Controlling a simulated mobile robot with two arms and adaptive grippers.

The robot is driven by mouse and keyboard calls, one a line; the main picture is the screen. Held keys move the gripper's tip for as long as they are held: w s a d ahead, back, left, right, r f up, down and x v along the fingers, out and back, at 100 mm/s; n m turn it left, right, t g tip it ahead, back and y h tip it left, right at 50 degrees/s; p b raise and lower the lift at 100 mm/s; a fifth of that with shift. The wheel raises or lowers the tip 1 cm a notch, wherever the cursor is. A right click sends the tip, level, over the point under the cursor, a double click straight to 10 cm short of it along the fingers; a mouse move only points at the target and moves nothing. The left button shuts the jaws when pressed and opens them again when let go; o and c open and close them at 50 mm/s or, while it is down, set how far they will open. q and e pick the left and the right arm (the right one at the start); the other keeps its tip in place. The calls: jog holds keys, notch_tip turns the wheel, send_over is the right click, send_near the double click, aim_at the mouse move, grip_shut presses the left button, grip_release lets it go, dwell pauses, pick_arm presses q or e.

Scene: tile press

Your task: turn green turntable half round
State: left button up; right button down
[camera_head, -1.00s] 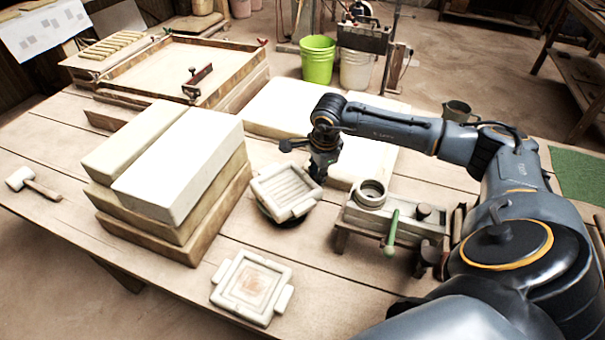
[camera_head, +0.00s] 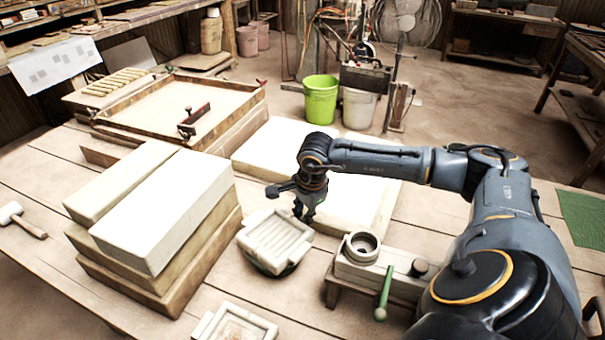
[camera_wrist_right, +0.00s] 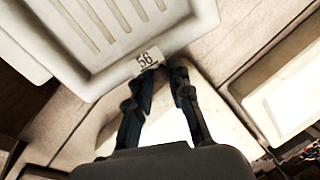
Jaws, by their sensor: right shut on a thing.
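A pale square plaster mould (camera_head: 275,240) with a ribbed hollow sits on the table, with the dark edge of a round turntable (camera_head: 290,270) under it. Most of the turntable is hidden, and I cannot make out its green clearly. My right gripper (camera_head: 303,214) reaches down at the mould's far right edge. In the right wrist view its fingertips (camera_wrist_right: 165,68) are closed in at the mould's rim (camera_wrist_right: 110,70), by a small tag marked 56 (camera_wrist_right: 145,60). The exact grip spot is partly hidden. My left gripper is not in view.
Stacked pale blocks (camera_head: 165,210) stand left of the mould. A wooden stand with a ring (camera_head: 363,247) and green-handled tool (camera_head: 384,290) is close on the right. Another mould (camera_head: 235,327) lies in front. White slabs (camera_head: 345,205) lie behind.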

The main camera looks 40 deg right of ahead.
jog(key=c, duration=1.2)
grip_release()
notch_tip(320, 180, up, 12)
jog(key=s, duration=0.2)
jog(key=shift+s, duration=0.2)
jog(key=shift+f, duration=0.1)
